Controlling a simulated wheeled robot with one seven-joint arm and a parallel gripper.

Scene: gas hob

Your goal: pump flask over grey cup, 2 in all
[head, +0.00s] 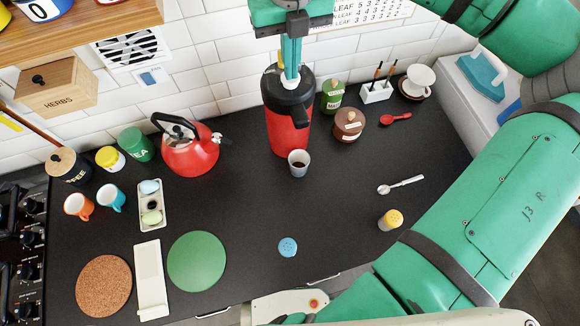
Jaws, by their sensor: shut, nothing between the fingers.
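The pump flask (288,125) is red with a black top and stands upright near the back middle of the dark counter. The grey cup (299,163) stands upright just in front of the flask, below its spout, with something dark inside. My gripper (291,72) is over the flask's top, pointing down, with its green fingers together and nothing held. The fingertips are at the pump head; I cannot tell whether they press on it. The pump button is mostly hidden behind them.
A red kettle (190,148) stands left of the flask. A green bottle (332,97) and a brown pot (349,126) stand close on its right. The counter's front middle is mostly clear.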

